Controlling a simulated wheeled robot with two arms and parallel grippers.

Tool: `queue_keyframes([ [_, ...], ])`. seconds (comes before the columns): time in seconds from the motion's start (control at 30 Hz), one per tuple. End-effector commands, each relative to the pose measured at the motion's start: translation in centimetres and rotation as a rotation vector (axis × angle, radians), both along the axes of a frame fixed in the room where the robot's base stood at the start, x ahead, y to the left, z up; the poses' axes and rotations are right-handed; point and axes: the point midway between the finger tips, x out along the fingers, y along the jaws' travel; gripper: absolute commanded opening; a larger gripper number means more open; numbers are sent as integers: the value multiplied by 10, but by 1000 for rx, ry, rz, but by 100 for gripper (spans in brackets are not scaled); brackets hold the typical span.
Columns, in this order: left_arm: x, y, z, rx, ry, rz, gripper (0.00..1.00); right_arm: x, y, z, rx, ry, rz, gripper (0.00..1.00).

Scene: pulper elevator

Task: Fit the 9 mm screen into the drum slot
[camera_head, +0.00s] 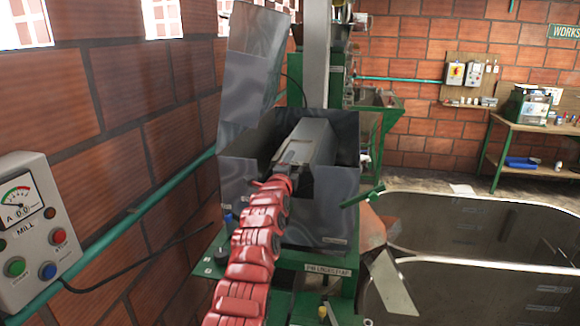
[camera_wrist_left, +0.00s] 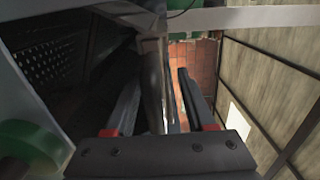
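My left arm comes in from the bottom left in the head view and reaches into a grey sheet-metal housing (camera_head: 240,172) with its lid (camera_head: 250,80) standing up. The fingertips are hidden there. In the left wrist view my left gripper (camera_wrist_left: 160,76) has its two fingers apart. A thin upright plate edge (camera_wrist_left: 152,85) stands between them, near the left finger, with a gap to the right finger. I cannot tell if it is the 9 mm screen. A dark perforated surface (camera_wrist_left: 75,50) lies left of the fingers. The drum slot cannot be made out. My right gripper is out of view.
A mill control box (camera_head: 32,228) and a green pipe (camera_head: 140,215) run along the left brick wall. A green-handled lever (camera_head: 362,195) sticks out right of the housing. A wide metal tank (camera_head: 480,225) fills the right. A workbench (camera_head: 538,128) stands behind.

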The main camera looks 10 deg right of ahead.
Motion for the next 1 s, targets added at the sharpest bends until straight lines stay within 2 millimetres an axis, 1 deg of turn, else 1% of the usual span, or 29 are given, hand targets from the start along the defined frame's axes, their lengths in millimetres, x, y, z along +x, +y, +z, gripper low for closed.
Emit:
queue_keyframes([
  [0.27, -2, 0, -2, 0, 0, 0, 55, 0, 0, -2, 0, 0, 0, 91],
  [0.43, -9, 4, -6, 0, 3, -1, 55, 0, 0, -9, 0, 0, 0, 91],
  [0.77, -41, 14, -3, 2, -4, 0, 55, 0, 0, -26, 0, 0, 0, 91],
  [0.87, -53, 17, -5, 4, 0, 0, 55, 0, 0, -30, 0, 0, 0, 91],
  [1.0, -70, 23, -3, 1, -3, 0, 55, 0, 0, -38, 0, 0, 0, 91],
])
